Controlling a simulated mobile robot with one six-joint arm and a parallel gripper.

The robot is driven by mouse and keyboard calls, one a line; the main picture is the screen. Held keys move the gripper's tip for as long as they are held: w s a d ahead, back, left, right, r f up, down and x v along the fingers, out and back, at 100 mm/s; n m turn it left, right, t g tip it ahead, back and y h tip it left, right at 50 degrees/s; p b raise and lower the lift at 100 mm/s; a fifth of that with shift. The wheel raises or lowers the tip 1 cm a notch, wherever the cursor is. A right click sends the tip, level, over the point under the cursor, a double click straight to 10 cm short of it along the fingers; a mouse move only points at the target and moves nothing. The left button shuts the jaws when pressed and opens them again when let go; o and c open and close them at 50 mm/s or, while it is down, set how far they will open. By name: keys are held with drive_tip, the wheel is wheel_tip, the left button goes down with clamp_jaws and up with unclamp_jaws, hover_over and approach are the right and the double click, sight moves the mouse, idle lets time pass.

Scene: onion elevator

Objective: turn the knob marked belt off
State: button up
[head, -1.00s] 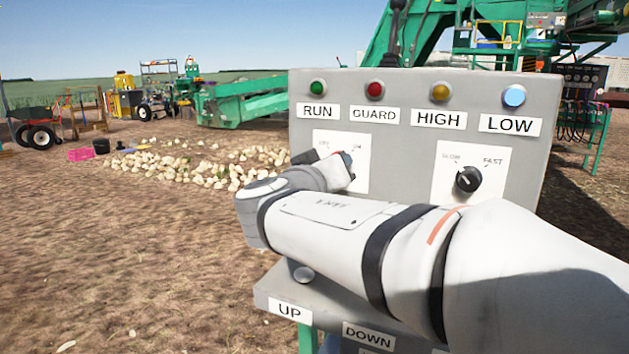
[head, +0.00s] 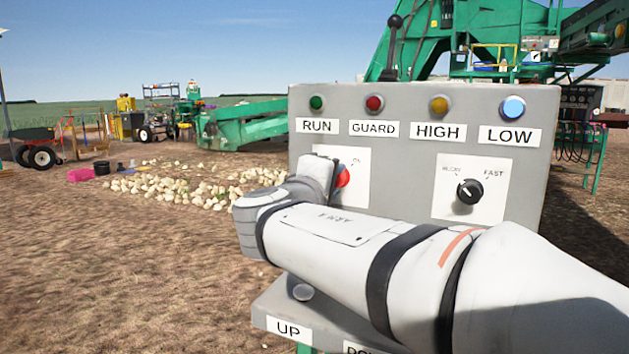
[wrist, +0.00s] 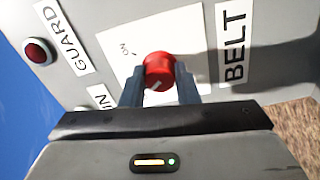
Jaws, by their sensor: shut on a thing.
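The red belt knob (wrist: 159,67) is on a white plate (wrist: 115,45) of the grey panel, with the "BELT" label (wrist: 235,45) beside it in the wrist view. My gripper (wrist: 160,84) is shut on the knob, one finger on each side.
The panel (head: 400,200) has RUN, GUARD, HIGH and LOW lamps on top, and a black SLOW/FAST knob (head: 469,192) to the right. A lower ledge with an "UP" label (head: 289,329) lies below my arm. Open ground with scattered onions (head: 190,185) is at left.

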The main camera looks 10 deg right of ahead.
drive_tip(key=shift+n, duration=1)
drive_tip(key=o, duration=1)
drive_tip(key=shift+p+v, duration=0.95)
drive_tip(key=shift+v, duration=2.95)
